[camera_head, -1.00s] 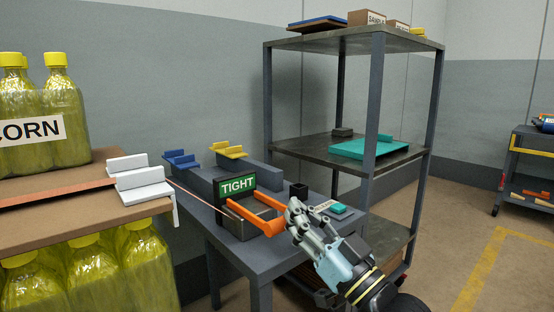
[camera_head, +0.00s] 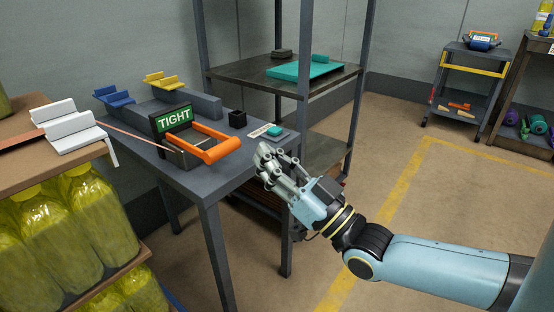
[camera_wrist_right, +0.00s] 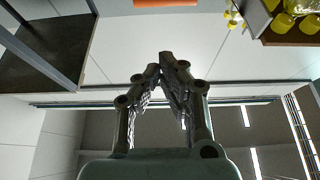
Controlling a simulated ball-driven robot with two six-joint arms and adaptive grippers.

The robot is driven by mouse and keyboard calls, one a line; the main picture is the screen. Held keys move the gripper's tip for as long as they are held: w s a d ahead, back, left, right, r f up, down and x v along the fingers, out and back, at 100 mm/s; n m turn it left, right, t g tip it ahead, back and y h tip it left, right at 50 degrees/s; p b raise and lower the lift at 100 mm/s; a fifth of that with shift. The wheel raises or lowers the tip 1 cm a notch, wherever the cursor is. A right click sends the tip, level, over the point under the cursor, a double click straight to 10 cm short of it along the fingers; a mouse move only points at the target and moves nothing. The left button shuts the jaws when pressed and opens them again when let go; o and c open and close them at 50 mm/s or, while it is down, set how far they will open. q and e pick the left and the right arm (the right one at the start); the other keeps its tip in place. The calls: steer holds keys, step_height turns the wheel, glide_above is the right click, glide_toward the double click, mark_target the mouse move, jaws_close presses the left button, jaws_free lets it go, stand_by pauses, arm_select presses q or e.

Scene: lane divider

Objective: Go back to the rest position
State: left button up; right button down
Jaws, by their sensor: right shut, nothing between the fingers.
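My right gripper (camera_head: 268,160) is shut and empty in the head view. It is raised in front of the small grey table, to the right of the orange handle (camera_head: 222,150). In the right wrist view the gripper (camera_wrist_right: 166,62) shows its two fingers meeting at the tips, with nothing between them. My right arm comes in from the lower right. My left gripper is not in view.
A shelf rack (camera_head: 240,72) stands behind. Bottles (camera_head: 85,220) and a white bracket (camera_head: 68,125) are at left. Open floor (camera_head: 420,200) lies right.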

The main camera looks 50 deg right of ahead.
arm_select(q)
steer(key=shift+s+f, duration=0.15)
arm_select(e)
steer(key=shift+v, duration=0.8)
steer(key=shift+f, duration=0.1)
steer(key=s+a+f+g+h, duration=0.15)
steer(key=f+g, duration=0.35)
steer(key=f, duration=0.6)
steer(key=s+f+g+h, duration=0.15)
steer(key=f+g, duration=0.25)
steer(key=f, duration=0.8)
steer(key=s+a+f+g, duration=0.1)
steer(key=s+f+g, duration=0.6)
steer(key=s+f, duration=0.45)
steer(key=s+f+g, duration=0.6)
steer(key=s, duration=0.6)
arm_select(q)
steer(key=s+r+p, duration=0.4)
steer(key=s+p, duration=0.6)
steer(key=p, duration=0.3)
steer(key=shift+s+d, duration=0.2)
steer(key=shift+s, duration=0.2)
arm_select(e)
steer(key=s+r, duration=0.4)
steer(key=s, duration=0.8)
steer(key=shift+d+m+g, duration=0.2)
steer(key=shift+m+g, duration=0.1)
